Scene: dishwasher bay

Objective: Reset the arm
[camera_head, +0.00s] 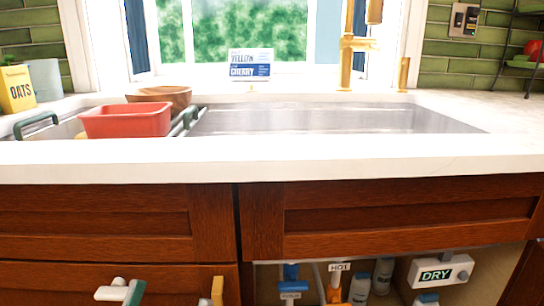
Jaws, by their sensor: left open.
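My right gripper is not in view.
A white counter (270,160) runs across, with a steel sink (330,120) behind its front edge. A red tub (127,120) and a wooden bowl (160,95) stand at the left.

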